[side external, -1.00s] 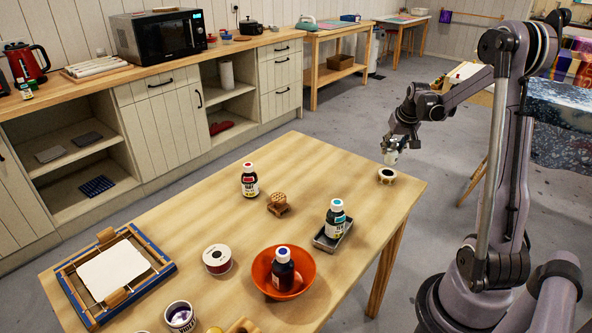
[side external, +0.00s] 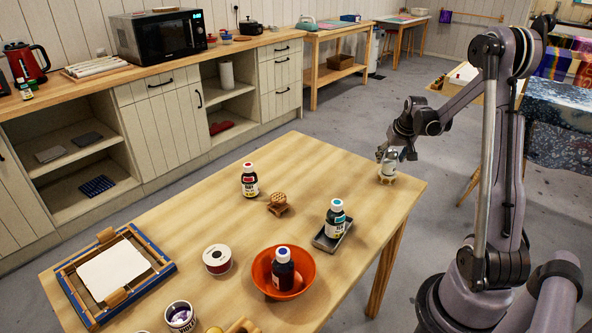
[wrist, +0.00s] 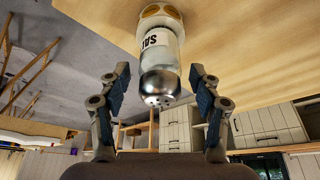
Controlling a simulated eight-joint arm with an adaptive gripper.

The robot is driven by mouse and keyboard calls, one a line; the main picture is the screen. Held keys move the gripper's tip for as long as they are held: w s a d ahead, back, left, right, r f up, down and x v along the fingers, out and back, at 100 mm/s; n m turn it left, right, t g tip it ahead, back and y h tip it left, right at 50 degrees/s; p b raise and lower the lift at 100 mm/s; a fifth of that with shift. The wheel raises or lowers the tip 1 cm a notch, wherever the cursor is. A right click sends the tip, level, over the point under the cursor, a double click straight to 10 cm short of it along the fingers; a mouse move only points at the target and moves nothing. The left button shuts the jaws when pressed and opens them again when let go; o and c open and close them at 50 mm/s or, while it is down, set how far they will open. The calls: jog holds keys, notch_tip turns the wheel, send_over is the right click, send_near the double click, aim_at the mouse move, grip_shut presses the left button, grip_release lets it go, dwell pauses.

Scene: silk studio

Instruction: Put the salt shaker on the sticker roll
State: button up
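The salt shaker (side external: 388,163) is clear with white contents, a printed label and a metal cap. It stands upright on the sticker roll (side external: 386,180), a small white roll with tan round spots, near the table's far right corner. In the wrist view, the salt shaker (wrist: 160,68) has its cap toward me and its base against the sticker roll (wrist: 160,14). My gripper (side external: 393,153) is at the shaker's upper part. In the wrist view, my gripper (wrist: 160,85) is open, with a finger on each side of the shaker and visible gaps between.
The table around the sticker roll is clear.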

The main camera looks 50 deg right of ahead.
jog(key=shift+r, duration=0.1)
jog(key=v, duration=1.2)
jog(key=w+a+r+n+t, duration=0.1)
jog(key=w+a+n, duration=0.1)
jog(key=a, duration=0.8)
jog(key=w+a+r+n+t, duration=0.1)
jog(key=w+a+r+n, duration=0.1)
jog(key=a, duration=0.9)
jog(key=s+a+f+n+t+y, duration=0.1)
jog(key=s+a+n, duration=0.1)
jog(key=a, duration=0.6)
jog(key=s+a+f+n+t+y, duration=0.1)
jog(key=s+a+n+y, duration=0.1)
jog(key=a, duration=0.6)
jog(key=shift+s+a+f+n, duration=0.2)
jog(key=shift+a+f+n, duration=0.2)
jog(key=shift+n, duration=0.1)
